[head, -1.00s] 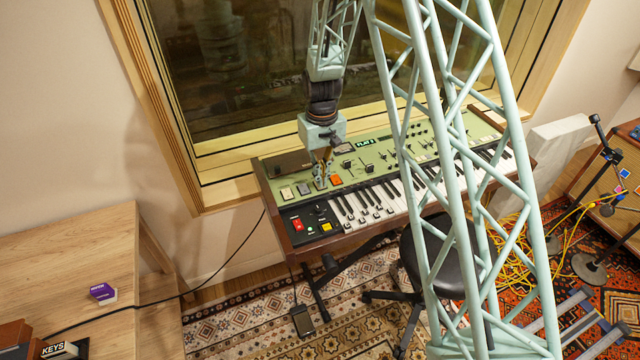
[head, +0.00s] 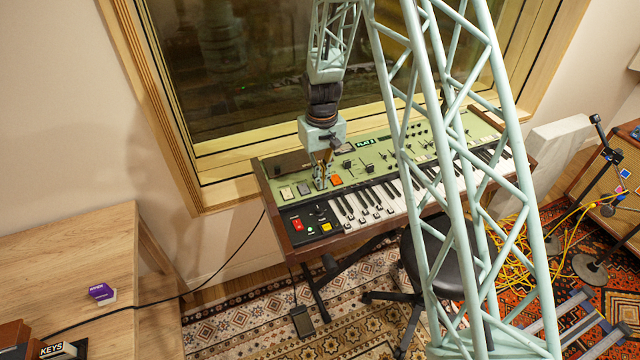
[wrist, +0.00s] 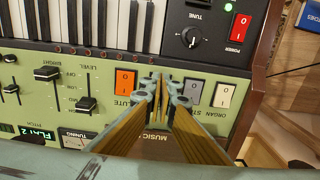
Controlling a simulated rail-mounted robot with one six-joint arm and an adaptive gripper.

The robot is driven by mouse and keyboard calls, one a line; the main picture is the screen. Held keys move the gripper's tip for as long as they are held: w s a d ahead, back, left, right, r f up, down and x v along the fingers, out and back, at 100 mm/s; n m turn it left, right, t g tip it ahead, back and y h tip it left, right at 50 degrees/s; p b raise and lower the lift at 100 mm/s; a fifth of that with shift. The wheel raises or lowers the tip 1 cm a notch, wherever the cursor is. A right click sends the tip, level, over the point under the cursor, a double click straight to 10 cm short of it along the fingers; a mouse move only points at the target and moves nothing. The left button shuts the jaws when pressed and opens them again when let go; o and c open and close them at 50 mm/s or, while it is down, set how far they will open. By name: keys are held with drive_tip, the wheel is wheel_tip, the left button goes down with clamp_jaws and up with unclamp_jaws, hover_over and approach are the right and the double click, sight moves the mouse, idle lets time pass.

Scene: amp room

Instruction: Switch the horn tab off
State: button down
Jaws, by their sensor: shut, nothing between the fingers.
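My gripper (head: 320,184) is shut and empty, pointing down at the tab row on the green panel of the keyboard (head: 372,162). In the wrist view its fingertips (wrist: 158,82) are together between the orange flute tab (wrist: 125,82) and the grey tab (wrist: 193,88), whose label is partly covered. The cream organ tab (wrist: 224,95) is beyond the grey one. No horn label is readable; the spot between the orange and grey tabs is covered by my fingers. I cannot tell whether the fingertips touch the panel.
A red power switch (wrist: 240,27) and a tune knob (wrist: 191,37) sit beside the tabs. Sliders (wrist: 86,103) stand on the other side. The piano keys (head: 400,195) are in front, the window (head: 250,70) behind. A stool (head: 436,250) stands in front of the keyboard.

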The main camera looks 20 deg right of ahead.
idle(0.4)
drive_tip(key=shift+r+p, duration=1.6)
drive_tip(key=shift+r, duration=1.8)
drive_tip(key=shift+r, duration=0.1)
drive_tip(key=s+r+t, duration=0.1)
drive_tip(key=s+r, duration=0.8)
drive_tip(key=r, duration=0.5)
drive_tip(key=s+r+t, duration=0.1)
drive_tip(key=s+r, duration=0.7)
drive_tip(key=r, duration=0.7)
drive_tip(key=s+r, duration=0.3)
drive_tip(key=s, duration=0.7)
drive_tip(key=s+r+m+t, duration=0.1)
drive_tip(key=s+r, duration=0.3)
drive_tip(key=s, duration=0.6)
drive_tip(key=s+r+t, duration=0.1)
drive_tip(key=s+r, duration=0.2)
drive_tip(key=s, duration=0.7)
drive_tip(key=shift+s+r, duration=0.15)
